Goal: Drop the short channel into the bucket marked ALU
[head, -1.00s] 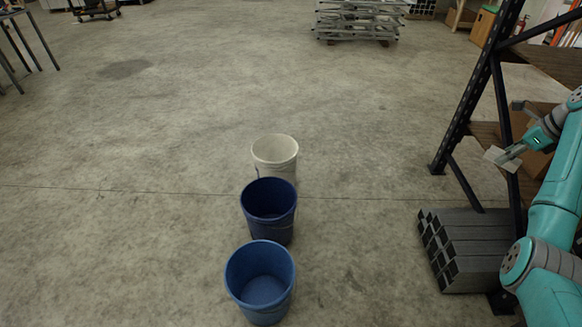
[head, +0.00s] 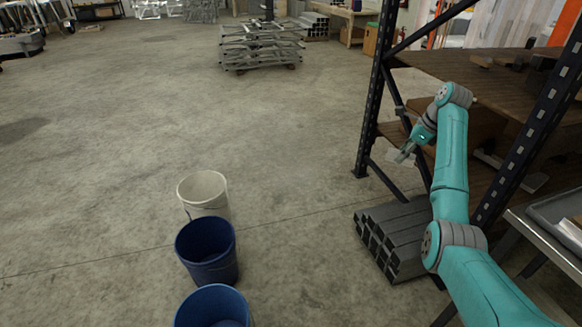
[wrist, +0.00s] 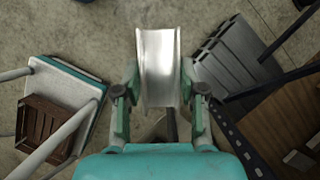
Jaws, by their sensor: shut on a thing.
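The short channel is a pale, shiny metal piece with raised side edges. It shows large in the wrist view (wrist: 158,65), and small and pale at the gripper's tip in the head view (head: 397,157). My gripper (wrist: 160,98) is shut on it, a finger on each side. In the head view my gripper (head: 406,151) is in front of the shelf rack, right of the buckets and well apart from them. Three buckets stand in a row on the floor: white (head: 203,190), dark blue (head: 208,252) and blue (head: 212,308), the last cut by the lower edge. No ALU marking is readable.
A dark-framed shelf rack (head: 373,105) stands close to my arm. A stack of grey square tubes (head: 396,238) lies on the floor below my gripper. A metal table (head: 540,235) is at lower right. The floor between tubes and buckets is clear.

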